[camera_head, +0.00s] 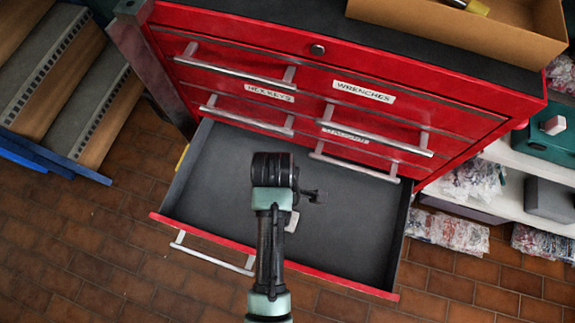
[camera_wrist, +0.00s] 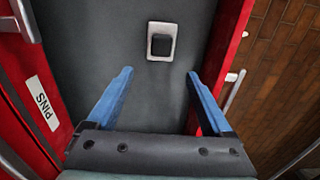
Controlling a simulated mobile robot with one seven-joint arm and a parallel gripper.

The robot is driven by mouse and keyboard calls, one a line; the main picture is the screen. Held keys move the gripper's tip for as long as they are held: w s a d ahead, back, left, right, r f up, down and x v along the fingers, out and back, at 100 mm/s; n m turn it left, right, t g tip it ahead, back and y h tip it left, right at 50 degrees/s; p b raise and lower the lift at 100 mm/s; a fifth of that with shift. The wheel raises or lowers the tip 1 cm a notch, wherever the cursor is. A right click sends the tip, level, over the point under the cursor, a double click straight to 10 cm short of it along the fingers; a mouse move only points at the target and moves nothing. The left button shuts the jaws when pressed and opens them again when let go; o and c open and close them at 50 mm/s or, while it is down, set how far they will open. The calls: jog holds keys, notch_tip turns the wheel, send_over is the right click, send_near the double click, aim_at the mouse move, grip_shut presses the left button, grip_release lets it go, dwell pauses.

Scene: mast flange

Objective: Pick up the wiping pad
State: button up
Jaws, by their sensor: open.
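The wiping pad, a small white rectangle with a black block on top, lies flat on the grey floor of an open drawer (camera_head: 345,284). In the wrist view the pad (camera_wrist: 152,54) is at the upper middle, beyond my fingertips. In the head view the pad (camera_head: 292,222) is a pale patch partly hidden by my arm. My gripper (camera_wrist: 160,74) is open and empty over the drawer, its two blue fingers apart. It points down toward the drawer floor, and the pad lies ahead of the gap between them, not touching. My arm hides most of the gripper in the head view.
The red tool chest (camera_head: 240,33) has several closed drawers with bar handles above the open one. A cardboard box (camera_head: 460,35) sits on top. A shelf (camera_head: 545,160) with bagged parts stands at right, steps (camera_head: 88,110) at left. The drawer is otherwise empty.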

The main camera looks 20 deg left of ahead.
notch_tip(320, 180, down, 7)
jog(key=shift+s+f+b, duration=0.15)
jog(key=shift+f+b, duration=0.05)
jog(key=shift+b, duration=0.85)
jog(key=f+b, duration=0.1)
jog(key=f, duration=0.1)
jog(key=d+f, duration=0.1)
jog(key=f, duration=0.1)
jog(key=shift+f+b, duration=0.1)
jog(key=shift+b, duration=0.25)
jog(key=shift+f, duration=0.5)
grip_shut()
jog(key=shift+r, duration=0.1)
notch_tip(320, 180, up, 10)
jog(key=p, duration=0.3)
